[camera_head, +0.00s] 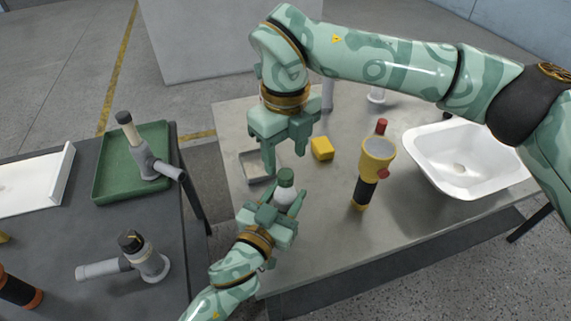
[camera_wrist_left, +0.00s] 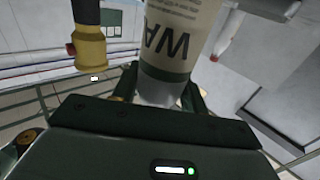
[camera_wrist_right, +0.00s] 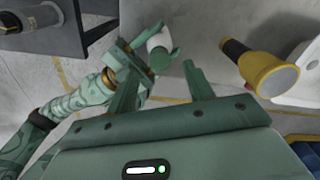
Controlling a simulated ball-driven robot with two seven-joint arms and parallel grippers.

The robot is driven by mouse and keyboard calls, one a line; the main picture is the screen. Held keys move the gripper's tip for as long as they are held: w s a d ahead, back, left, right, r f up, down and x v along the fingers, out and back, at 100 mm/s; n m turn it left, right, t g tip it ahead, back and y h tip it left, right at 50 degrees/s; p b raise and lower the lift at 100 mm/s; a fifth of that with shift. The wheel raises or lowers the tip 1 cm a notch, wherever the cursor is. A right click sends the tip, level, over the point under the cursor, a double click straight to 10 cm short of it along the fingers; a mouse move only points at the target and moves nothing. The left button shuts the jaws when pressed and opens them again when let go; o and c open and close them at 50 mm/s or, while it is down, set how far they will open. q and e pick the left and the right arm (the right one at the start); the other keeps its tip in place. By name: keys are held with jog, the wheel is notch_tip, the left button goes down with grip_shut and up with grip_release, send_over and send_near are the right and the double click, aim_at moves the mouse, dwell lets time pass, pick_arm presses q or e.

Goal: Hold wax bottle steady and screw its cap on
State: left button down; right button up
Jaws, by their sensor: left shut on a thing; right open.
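The wax bottle (camera_head: 283,197) is white with a green cap (camera_head: 286,176) at its top in the head view. How tightly the cap sits cannot be told. My left gripper (camera_head: 271,208) is shut around the bottle and holds it roughly upright near the front left of the steel table. In the left wrist view the bottle (camera_wrist_left: 178,35) shows its "WA" label and a dark green band. My right gripper (camera_head: 287,152) is open, fingers pointing down just above the cap. In the right wrist view the bottle (camera_wrist_right: 158,38) lies just beyond the open, empty fingers.
A yellow block (camera_head: 322,149) and a yellow-black flashlight (camera_head: 376,160) stand right of the bottle. A white basin (camera_head: 425,150) is farther right. A shallow grey tray (camera_head: 250,157) is behind the bottle. A darker table at left holds a green tray (camera_head: 104,180) and pipe fittings (camera_head: 150,262).

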notch_tip(320, 180, up, 7)
jog(key=shift+r, duration=0.2)
pick_arm(q)
jog(key=c, duration=0.7)
grip_release()
jog(key=p+v, duration=0.1)
jog(key=v, duration=1.5)
jog(key=shift+s, duration=0.15)
pick_arm(e)
jog(key=shift+s+r, duration=0.1)
jog(key=shift+r, duration=0.7)
